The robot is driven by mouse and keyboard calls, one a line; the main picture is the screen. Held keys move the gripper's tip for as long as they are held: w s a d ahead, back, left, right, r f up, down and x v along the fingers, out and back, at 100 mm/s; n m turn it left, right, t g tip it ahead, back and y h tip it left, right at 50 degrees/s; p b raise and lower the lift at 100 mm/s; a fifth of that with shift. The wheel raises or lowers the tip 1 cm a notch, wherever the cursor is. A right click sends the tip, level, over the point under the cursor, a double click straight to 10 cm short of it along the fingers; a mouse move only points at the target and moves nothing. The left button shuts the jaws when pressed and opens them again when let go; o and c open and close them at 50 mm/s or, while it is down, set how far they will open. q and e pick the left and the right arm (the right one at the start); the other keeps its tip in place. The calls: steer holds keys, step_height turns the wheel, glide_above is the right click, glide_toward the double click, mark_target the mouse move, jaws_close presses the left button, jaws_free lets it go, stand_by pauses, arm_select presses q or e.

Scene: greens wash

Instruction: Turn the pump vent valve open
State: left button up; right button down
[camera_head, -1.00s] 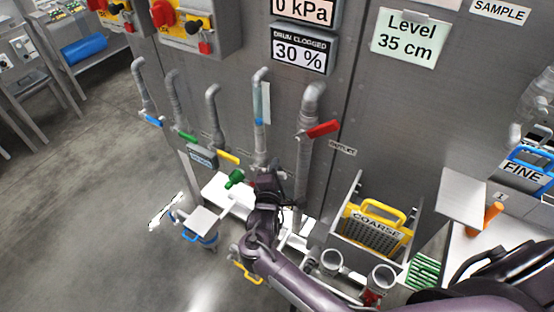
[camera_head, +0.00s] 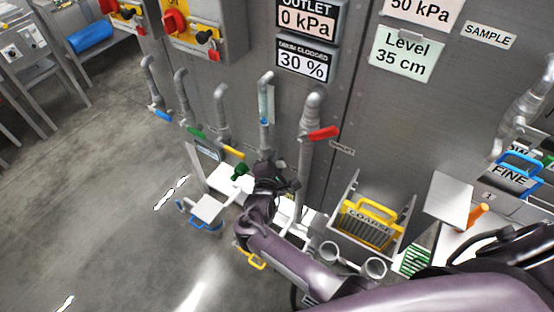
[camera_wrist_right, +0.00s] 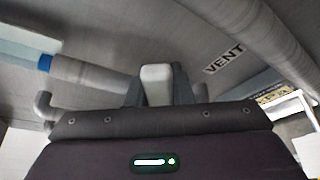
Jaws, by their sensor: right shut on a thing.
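My right gripper (camera_head: 266,172) is low in front of the steel cabinet, beside the lower part of the pipe with the clear blue-marked section (camera_head: 265,103). In the right wrist view its fingers (camera_wrist_right: 157,88) are shut on a pale grey block (camera_wrist_right: 156,76), seemingly the vent valve handle. A VENT label (camera_wrist_right: 224,60) is on the panel just right of it. The valve body and most of the handle are hidden behind the gripper, so I cannot tell how far the handle is turned. My left gripper is not in view.
Pipes with blue (camera_head: 162,115), green (camera_head: 195,132), yellow (camera_head: 233,152) and red (camera_head: 322,133) levers line the cabinet. A green knob (camera_head: 240,170) is close left of the gripper. The COARSE basket (camera_head: 371,222) stands to the right. Open floor lies at left.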

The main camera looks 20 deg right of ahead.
steer(key=c, duration=1.3)
jaws_free()
steer(key=v, duration=0.7)
steer(key=shift+s+a+r, duration=0.1)
steer(key=shift+s+a, duration=0.15)
steer(key=shift+s, duration=0.1)
